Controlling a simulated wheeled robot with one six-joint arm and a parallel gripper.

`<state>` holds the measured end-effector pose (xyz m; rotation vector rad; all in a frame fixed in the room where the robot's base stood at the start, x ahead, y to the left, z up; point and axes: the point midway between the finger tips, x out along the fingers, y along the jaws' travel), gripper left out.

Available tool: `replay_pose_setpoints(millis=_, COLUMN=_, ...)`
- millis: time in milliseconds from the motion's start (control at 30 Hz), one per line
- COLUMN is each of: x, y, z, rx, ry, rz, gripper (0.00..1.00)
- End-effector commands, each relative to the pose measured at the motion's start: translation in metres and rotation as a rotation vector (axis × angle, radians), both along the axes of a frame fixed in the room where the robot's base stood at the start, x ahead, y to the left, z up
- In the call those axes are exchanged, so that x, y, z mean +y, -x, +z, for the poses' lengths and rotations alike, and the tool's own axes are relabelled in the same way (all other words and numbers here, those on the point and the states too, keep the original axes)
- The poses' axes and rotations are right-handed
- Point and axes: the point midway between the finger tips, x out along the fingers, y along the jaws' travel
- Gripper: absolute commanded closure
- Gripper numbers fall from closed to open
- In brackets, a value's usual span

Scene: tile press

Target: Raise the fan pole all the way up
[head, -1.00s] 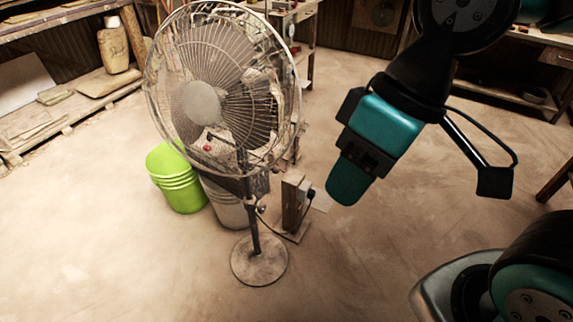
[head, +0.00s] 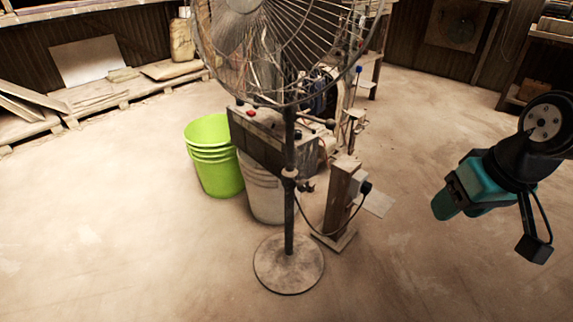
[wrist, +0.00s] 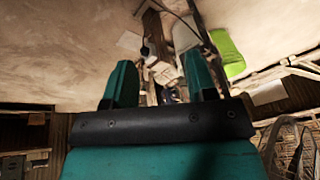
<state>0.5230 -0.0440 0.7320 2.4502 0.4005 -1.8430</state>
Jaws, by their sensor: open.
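The standing fan is in the middle of the head view, with its round wire cage (head: 285,50) cut off by the top edge. Its dark pole (head: 290,215) stands upright on a round, dusty base (head: 289,264). A collar with a small knob (head: 305,186) sits partway up the pole. My gripper (head: 442,208) is at the right of the head view, well apart from the fan and pointing left. In the wrist view its two teal fingers (wrist: 162,85) are spread with nothing between them. Part of the fan cage (wrist: 293,150) shows at the lower right there.
A green bucket (head: 214,160) and a pale bucket (head: 266,190) stand behind the pole. A wooden post (head: 341,197) with a plug and cord is right of it. The floor in front is clear.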

Motion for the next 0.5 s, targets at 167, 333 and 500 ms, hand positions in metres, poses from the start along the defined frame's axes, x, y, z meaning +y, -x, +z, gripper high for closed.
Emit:
replay_pose_setpoints(millis=167, x=0.033, y=-0.056, z=-0.079, rx=-0.153, ry=-0.094, rz=0.189, gripper=0.48)
replay_pose_setpoints(millis=333, x=0.102, y=-0.110, z=-0.090, rx=-0.410, ry=-0.272, rz=0.427, gripper=0.48)
replay_pose_setpoints(millis=500, x=0.166, y=-0.158, z=-0.089, rx=-0.755, ry=-0.453, rz=0.538, gripper=0.48)
